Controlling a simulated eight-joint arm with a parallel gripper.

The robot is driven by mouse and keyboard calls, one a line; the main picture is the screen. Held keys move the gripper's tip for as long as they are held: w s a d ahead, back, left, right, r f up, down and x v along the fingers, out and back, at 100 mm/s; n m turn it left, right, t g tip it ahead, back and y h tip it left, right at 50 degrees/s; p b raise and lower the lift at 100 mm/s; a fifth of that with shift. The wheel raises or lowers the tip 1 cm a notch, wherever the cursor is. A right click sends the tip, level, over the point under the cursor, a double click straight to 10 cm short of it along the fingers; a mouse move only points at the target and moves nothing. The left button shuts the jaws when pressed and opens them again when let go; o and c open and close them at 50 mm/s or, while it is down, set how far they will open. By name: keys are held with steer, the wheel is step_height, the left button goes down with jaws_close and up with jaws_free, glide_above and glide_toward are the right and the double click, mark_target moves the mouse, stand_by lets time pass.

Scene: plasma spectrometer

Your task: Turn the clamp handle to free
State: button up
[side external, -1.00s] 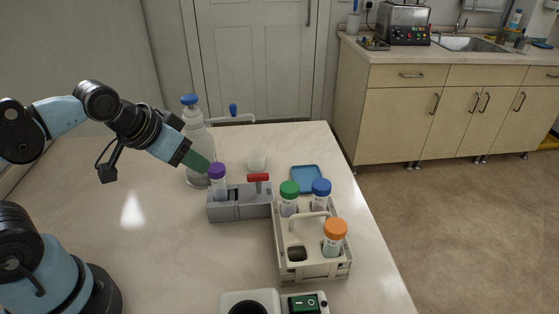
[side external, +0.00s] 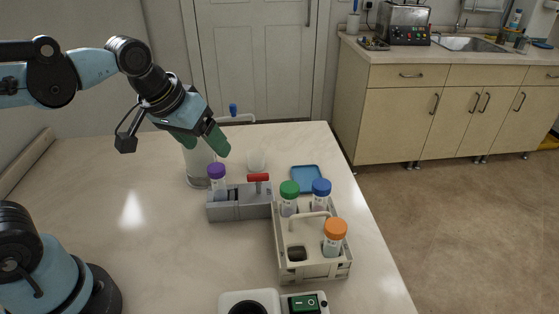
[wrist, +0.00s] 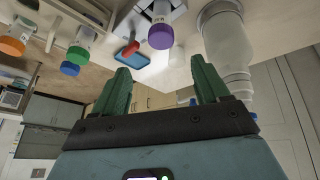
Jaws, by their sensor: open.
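The clamp is a grey block (side external: 236,208) on the bench with a red handle (side external: 258,177) on top at its right end. A clear tube with a purple cap (side external: 216,171) stands upright at the block's left end. My gripper (side external: 206,143) is open and empty, above and behind the purple cap, apart from the clamp. In the wrist view its green fingers (wrist: 160,70) are spread wide. The purple cap (wrist: 161,37) and the red handle (wrist: 131,48) show beyond them, the handle in front of a blue dish.
A beige rack (side external: 318,268) with green, blue and orange capped tubes stands right of the clamp. A large clear bottle (wrist: 228,52) stands close behind my gripper. A blue dish (side external: 306,176) and small clear cup (side external: 256,160) lie behind. The bench's left is clear.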

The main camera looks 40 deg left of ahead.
mark_target(258, 175)
steer(key=w+d+r+n+g, duration=0.4)
steer(key=w+d+n+g, duration=0.15)
steer(key=w+n, duration=0.2)
steer(key=shift+m, duration=0.45)
steer(key=f, duration=1.2)
steer(key=shift+w+d+f, duration=0.1)
steer(key=shift+d+f, duration=0.1)
steer(key=c, duration=1.1)
steer(key=shift+o, duration=0.2)
